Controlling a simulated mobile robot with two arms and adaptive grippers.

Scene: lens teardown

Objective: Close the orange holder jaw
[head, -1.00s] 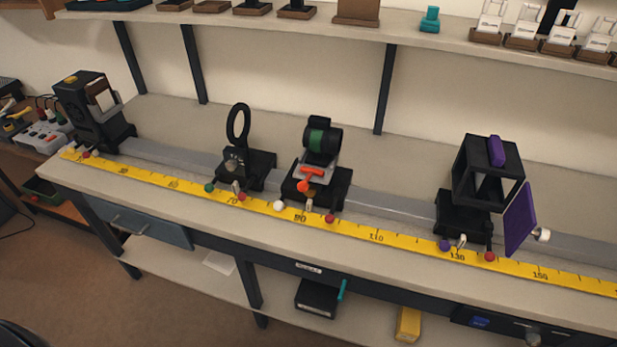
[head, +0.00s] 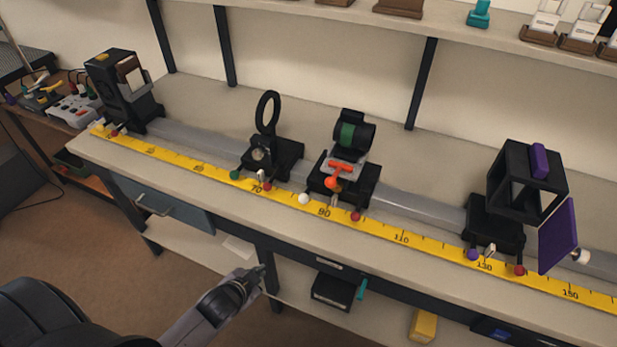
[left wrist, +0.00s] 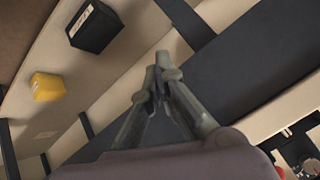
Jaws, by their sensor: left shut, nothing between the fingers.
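The orange holder jaw (head: 341,166) is a small orange piece on the front of a black lens holder (head: 345,185) on the rail. A dark cylinder with a green band (head: 347,135) sits above it in the holder. I cannot tell how far the jaw stands open. My left gripper (head: 262,270) is in the lower middle of the head view, in front of the bench and below its top, well apart from the holder. Its fingers are together and empty; they also show in the left wrist view (left wrist: 162,62). My right gripper is not in view.
A black ring mount (head: 268,120) stands left of the holder, and a black cage with a purple plate (head: 558,237) stands to the right. A yellow scale (head: 400,239) runs along the bench front. A black box (head: 332,292) and yellow block (head: 422,325) lie on the lower shelf.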

